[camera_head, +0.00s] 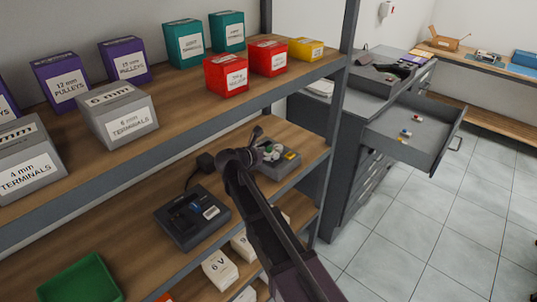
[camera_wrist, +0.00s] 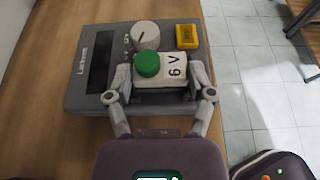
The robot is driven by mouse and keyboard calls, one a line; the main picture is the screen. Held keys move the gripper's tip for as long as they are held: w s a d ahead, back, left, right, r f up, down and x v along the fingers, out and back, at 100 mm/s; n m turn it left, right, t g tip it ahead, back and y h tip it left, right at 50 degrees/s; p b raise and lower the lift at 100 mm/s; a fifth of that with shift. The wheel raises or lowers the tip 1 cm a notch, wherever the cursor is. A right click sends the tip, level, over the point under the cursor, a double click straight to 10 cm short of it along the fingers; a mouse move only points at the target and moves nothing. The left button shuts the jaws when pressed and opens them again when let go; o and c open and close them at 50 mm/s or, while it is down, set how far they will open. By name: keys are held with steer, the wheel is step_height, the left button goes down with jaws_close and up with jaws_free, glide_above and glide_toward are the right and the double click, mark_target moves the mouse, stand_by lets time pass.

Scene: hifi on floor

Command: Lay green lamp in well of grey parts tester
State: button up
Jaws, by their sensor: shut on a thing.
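The green lamp, a white block marked "6 V" with a green round cap (camera_wrist: 147,64), is between the fingers of my gripper (camera_wrist: 160,82) in the wrist view. My gripper is shut on the white block. The grey parts tester (camera_wrist: 75,96) lies under and beyond the lamp, with a dark display, a pale knob (camera_wrist: 145,35) and a yellow part (camera_wrist: 187,37) on its top. The well is not visible; the lamp and fingers cover that area. Whether the lamp touches the tester I cannot tell. In the head view the tester (camera_head: 289,160) is partly hidden behind my gripper (camera_head: 256,140).
The upper shelf above holds several labelled boxes (camera_head: 118,112). A green bin (camera_head: 82,280) is lower left. An open drawer (camera_head: 410,130) stands right.

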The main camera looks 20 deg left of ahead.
steer(key=shift+f+b, duration=0.45)
stand_by(1.1)
stand_by(0.4)
steer(key=o, duration=1)
steer(key=shift+c, duration=0.2)
steer(key=shift+r, duration=0.15)
step_height(320, 180, up, 7)
steer(key=p, duration=0.7)
stand_by(0.7)
